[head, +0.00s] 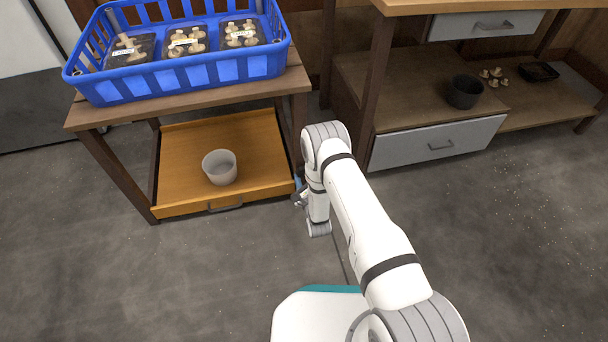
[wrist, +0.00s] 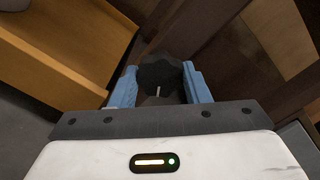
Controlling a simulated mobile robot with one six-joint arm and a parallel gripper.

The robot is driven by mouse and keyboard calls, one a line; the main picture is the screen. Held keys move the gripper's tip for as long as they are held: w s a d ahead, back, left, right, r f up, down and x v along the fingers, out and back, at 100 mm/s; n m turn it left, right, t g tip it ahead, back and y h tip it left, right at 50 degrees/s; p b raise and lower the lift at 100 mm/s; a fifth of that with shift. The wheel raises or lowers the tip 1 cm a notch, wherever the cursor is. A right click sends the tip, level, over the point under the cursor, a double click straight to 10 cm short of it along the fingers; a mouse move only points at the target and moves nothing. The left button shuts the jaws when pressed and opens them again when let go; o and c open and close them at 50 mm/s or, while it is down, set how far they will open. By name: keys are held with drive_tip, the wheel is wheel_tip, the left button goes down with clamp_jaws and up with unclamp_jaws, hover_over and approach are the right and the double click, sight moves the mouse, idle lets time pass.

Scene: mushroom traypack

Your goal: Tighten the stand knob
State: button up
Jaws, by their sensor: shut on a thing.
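The stand knob (wrist: 160,72) is a dark, lobed knob with a short pale mark on its face, seen in the wrist view. My gripper (wrist: 160,82) has its two blue fingers on either side of the knob and is shut on it. In the head view my gripper (head: 299,190) is mostly hidden behind my own arm, beside the right side of the wooden stand (head: 190,97). The knob is hidden in the head view.
A blue crate (head: 180,72) with several mushroom trays sits on the stand's top. A white pot (head: 219,168) stands on the lower orange shelf (head: 172,144). At right, a wooden workbench (head: 400,88) carries a black pot (head: 464,92). Grey floor (head: 235,265) in front is clear.

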drive_tip(key=m, duration=0.6)
drive_tip(key=shift+m, duration=0.4)
idle(0.4)
drive_tip(key=o, duration=1)
drive_tip(key=shift+c, duration=0.2)
drive_tip(key=p+v, duration=0.3)
drive_tip(key=v, duration=0.4)
drive_tip(key=shift+s, duration=0.4)
drive_tip(key=shift+d, duration=0.1)
